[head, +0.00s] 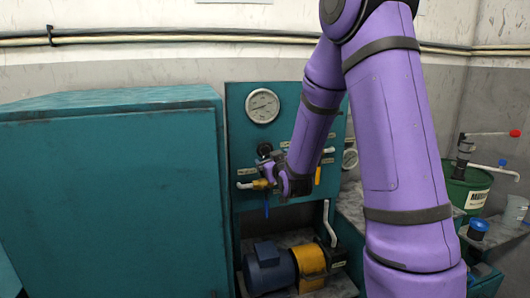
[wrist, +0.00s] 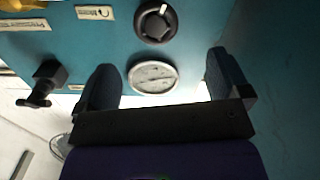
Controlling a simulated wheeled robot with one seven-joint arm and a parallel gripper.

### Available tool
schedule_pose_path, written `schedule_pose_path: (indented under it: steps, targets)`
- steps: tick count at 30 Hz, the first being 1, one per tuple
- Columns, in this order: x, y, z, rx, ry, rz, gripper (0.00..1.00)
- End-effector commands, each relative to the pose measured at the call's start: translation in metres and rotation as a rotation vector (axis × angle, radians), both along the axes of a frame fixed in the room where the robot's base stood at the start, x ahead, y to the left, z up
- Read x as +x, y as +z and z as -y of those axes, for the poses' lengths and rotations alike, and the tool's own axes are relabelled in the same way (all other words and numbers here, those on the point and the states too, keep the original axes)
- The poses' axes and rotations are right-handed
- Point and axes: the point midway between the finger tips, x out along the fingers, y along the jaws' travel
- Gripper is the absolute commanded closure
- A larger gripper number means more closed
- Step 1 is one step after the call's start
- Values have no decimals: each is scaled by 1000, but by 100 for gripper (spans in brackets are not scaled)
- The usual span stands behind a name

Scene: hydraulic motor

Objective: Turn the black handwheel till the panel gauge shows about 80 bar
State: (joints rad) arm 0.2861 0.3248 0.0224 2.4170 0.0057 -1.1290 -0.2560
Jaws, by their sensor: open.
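The black handwheel (head: 264,149) is on the teal panel just below the round white panel gauge (head: 263,106). In the wrist view the handwheel (wrist: 155,22) is a black disc with a pale mark, and the gauge (wrist: 153,77) shows beyond it, upside down. The gauge's figures are too small to read in either view. My gripper (head: 282,179) is in front of the panel, low and right of the handwheel. In the wrist view its two dark fingers (wrist: 163,82) are open with nothing held. The handwheel lies outside the fingers.
A brass valve (head: 262,184) with a blue lever sits below the handwheel. A black T-shaped knob (wrist: 43,83) sticks out from the panel. A large teal cabinet (head: 110,180) stands at left. A blue and yellow motor-pump unit (head: 290,267) is below. A second gauge (head: 349,159) is at right.

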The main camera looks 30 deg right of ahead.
Motion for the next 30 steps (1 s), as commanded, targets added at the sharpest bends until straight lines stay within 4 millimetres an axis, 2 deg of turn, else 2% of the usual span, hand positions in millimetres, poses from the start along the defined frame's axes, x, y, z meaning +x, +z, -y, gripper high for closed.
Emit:
schedule_pose_path:
  steps: [8, 21, 30]
  targets:
    - [11, -7, 9, -21, -10, 40, 6]
    - [80, -7, 29, -20, -11, 39, 6]
    - [105, -7, 36, -19, -10, 38, 6]
